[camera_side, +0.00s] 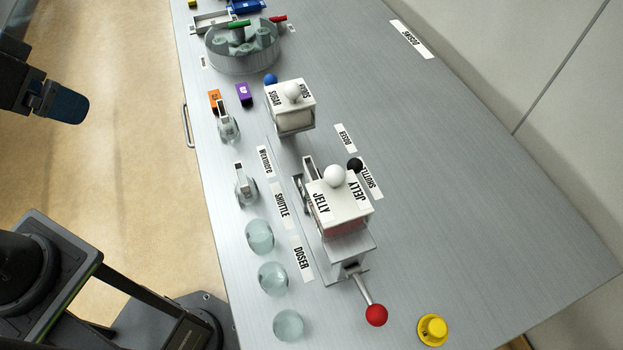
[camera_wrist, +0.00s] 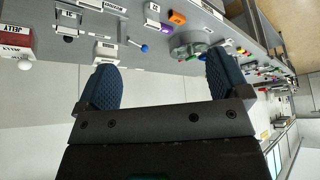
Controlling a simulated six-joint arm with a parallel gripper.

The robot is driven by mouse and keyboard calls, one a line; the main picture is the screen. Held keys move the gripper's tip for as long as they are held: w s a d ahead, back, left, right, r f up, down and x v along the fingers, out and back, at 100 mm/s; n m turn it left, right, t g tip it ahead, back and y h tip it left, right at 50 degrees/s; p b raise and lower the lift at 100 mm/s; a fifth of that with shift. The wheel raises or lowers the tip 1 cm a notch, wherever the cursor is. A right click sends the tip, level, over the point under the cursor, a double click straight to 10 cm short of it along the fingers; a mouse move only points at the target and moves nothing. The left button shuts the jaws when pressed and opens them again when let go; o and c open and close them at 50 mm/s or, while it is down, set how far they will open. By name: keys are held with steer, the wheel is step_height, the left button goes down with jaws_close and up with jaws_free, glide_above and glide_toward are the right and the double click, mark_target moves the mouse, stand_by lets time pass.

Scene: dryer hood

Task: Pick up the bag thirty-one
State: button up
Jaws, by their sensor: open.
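No bag can be read for certain as thirty-one. A small orange block-like item (camera_side: 215,99) and a purple one (camera_side: 243,93) lie near the table's left edge, with small marks too small to read surely. The orange item (camera_wrist: 177,17) and the purple item (camera_wrist: 196,3) also show at the top of the wrist view. My gripper (camera_wrist: 163,70) is open and empty, its two blue pads wide apart. In the side view my gripper (camera_side: 62,103) hangs over the floor, left of the table and apart from both items.
A round grey carousel (camera_side: 243,55) stands behind the coloured items. White SUGAR (camera_side: 292,118) and JELLY (camera_side: 337,208) boxes stand to the right and front. Clear glass-like rounds (camera_side: 273,279) line the front left. A red-knobbed lever (camera_side: 375,314) sticks out. The table's right side is mostly clear.

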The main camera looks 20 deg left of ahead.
steer(key=w+d+r+m+g, duration=0.2)
steer(key=w+d+r+m, duration=0.2)
steer(key=w+d+r, duration=0.45)
steer(key=m+g, duration=0.4)
steer(key=m, duration=0.1)
glide_above(311, 169)
step_height(311, 169, down, 5)
steer(key=f, duration=2.1)
steer(key=shift+w+f, duration=0.3)
steer(key=shift+w, duration=0.05)
steer(key=shift+s+f, duration=0.15)
steer(key=shift+f, duration=1.4)
steer(key=shift+s+f, duration=0.15)
steer(key=shift+f, duration=1.35)
steer(key=c, duration=1)
